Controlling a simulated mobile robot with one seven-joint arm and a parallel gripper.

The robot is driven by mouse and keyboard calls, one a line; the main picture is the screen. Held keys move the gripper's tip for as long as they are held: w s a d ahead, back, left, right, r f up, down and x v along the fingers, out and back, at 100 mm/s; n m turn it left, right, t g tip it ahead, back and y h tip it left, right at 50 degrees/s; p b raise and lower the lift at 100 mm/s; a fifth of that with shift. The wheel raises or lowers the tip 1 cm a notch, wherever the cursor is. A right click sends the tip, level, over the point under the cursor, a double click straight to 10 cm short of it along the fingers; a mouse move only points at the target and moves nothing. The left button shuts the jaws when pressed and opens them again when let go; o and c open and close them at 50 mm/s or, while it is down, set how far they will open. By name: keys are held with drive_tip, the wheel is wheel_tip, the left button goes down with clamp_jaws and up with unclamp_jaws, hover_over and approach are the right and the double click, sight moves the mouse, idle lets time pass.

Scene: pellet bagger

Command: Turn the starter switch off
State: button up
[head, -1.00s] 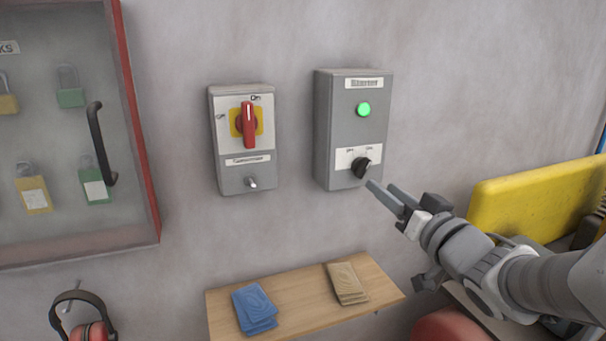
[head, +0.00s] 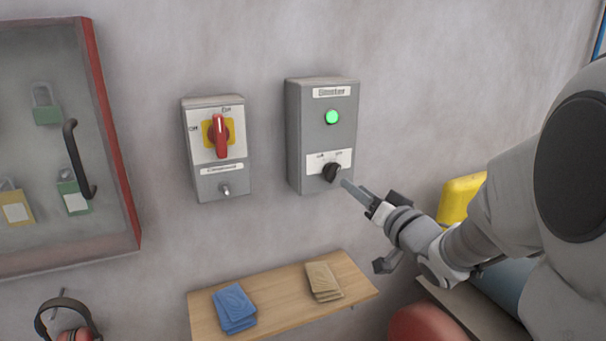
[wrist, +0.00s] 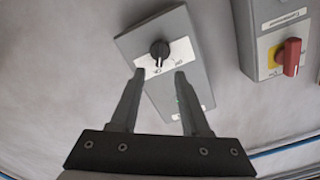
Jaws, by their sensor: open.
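The starter box (head: 308,140) is a grey box on the wall with a lit green lamp (head: 332,117) above a black rotary switch (head: 332,172) on a white plate. In the wrist view the black switch (wrist: 160,49) lies just beyond my fingertips, roughly between their lines. The starter box (wrist: 133,42) looks tilted there. My gripper (head: 350,187) is just right of and below the switch in the head view. It also shows in the wrist view (wrist: 160,74), its two fingers apart with nothing between them. I cannot tell whether a fingertip touches the switch.
A second grey box (head: 208,178) with a red handle (head: 220,137) on yellow is left of the starter box. A wooden shelf (head: 275,313) below bears blue packets (head: 234,308) and tan packets (head: 322,281). A padlock cabinet (head: 122,190) is at far left.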

sight(336, 172)
drive_tip(key=x, duration=0.7)
drive_tip(key=shift+w, duration=0.2)
clamp_jaws()
